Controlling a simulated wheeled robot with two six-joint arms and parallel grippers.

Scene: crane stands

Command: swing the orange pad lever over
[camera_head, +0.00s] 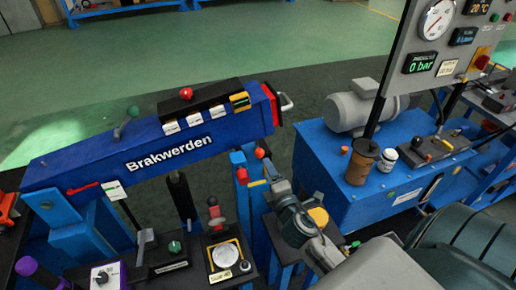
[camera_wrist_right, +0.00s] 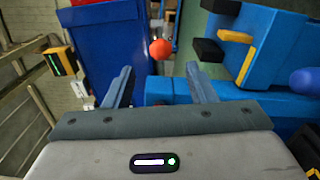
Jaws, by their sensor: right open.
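An orange-red ball knob (camera_head: 259,153) shows at the right end of the blue machine labelled Brakwerden (camera_head: 180,140), beside a blue post. The same orange ball (camera_wrist_right: 161,48) shows in the right wrist view, beyond the fingertips and roughly midway between them. It looks like the end of the orange pad lever; its shaft is hard to make out. My right gripper (camera_head: 268,172) is just below and right of the ball in the head view. My left gripper is not in view.
A blue pump bench with a grey motor (camera_head: 352,106) and a brown cup (camera_head: 361,160) stands at the right. A gauge panel (camera_head: 432,55) rises above it. A red lever (camera_head: 215,214) and a round dial (camera_head: 224,256) sit left of my right arm. Open floor lies behind.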

